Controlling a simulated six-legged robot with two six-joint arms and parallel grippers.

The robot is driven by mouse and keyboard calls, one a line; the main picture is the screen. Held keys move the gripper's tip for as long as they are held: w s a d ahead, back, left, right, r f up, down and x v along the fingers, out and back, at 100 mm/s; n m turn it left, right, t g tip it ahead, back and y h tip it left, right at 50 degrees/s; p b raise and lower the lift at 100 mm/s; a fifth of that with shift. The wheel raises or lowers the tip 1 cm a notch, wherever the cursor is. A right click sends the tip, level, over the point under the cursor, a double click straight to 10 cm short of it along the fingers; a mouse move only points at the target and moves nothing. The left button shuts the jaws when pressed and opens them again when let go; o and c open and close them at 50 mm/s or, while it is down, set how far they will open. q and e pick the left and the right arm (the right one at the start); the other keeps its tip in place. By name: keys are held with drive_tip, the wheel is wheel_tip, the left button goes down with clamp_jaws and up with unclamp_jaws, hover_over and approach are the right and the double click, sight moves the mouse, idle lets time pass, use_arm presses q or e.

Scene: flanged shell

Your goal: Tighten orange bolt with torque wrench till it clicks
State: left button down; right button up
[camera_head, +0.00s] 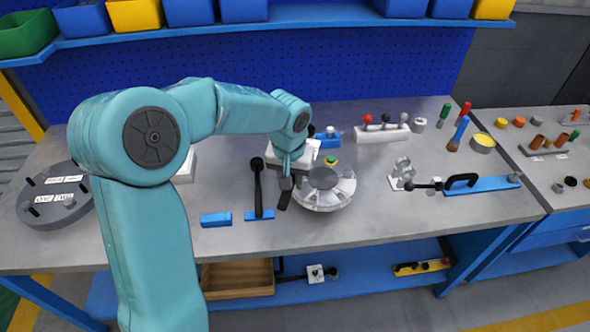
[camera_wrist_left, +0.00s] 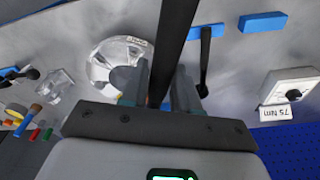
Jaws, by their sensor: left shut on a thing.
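The flanged shell (camera_head: 336,196) is a pale round piece with a grey centre, on the bench in the middle. It also shows in the left wrist view (camera_wrist_left: 104,70), partly behind my gripper. My left gripper (camera_head: 290,182) is at the shell's left edge. In the left wrist view my left gripper (camera_wrist_left: 160,85) is shut on a long black bar (camera_wrist_left: 176,35), which looks like the torque wrench handle. A short end of the bar (camera_head: 284,199) shows in the head view. The wrench's working end and the orange bolt cannot be made out. My right gripper is not in view.
A black-handled tool (camera_head: 258,185) stands close left of my gripper. A blue block (camera_head: 216,219) lies further left. A white box with a 75 Nm label (camera_wrist_left: 290,86) is near the gripper. A clamp on a blue base (camera_head: 483,186) and several coloured-handle tools stand right.

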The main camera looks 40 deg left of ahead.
use_arm(q)
drive_tip(key=shift+w, duration=0.2)
drive_tip(key=shift+s+f+b, duration=0.1)
drive_tip(key=shift+s+b, duration=0.05)
drive_tip(key=shift+b, duration=0.2)
wheel_tip(320, 180, down, 5)
drive_tip(key=b, duration=0.4)
drive_tip(key=shift+b, duration=0.35)
idle(1.0)
drive_tip(key=shift+f, duration=0.15)
